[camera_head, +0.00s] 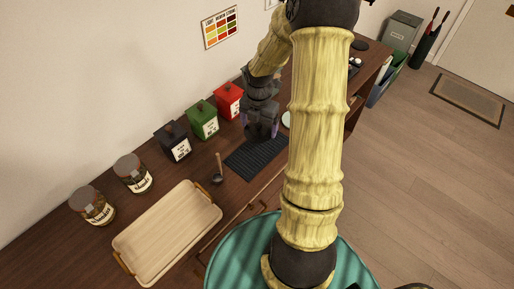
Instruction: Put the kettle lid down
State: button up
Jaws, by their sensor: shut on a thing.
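My gripper (261,132) points down over the counter, just behind the dark ribbed mat (256,157). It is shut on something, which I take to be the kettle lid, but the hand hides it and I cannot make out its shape. I cannot tell whether the held thing touches the surface. The kettle is not plainly in view; my arm covers a wide strip of the counter.
Red (228,100), green (203,119) and black (173,141) canisters line the wall, with two jars (133,173) further left. A pale round thing (286,120) shows beside my arm.

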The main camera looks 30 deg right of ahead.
send_over(258, 150)
jog(key=shift+d+f, duration=0.1)
jog(key=shift+f, duration=3)
notch_tip(258, 150, down, 4)
jog(key=shift+w+r+p, duration=0.15)
jog(key=shift+r+p, duration=0.1)
jog(key=shift+p, duration=0.1)
jog(key=shift+f, duration=0.15)
jog(key=shift+s+f, duration=0.15)
jog(key=shift+s, duration=0.05)
jog(key=o, duration=0.8)
jog(key=shift+c, duration=0.2)
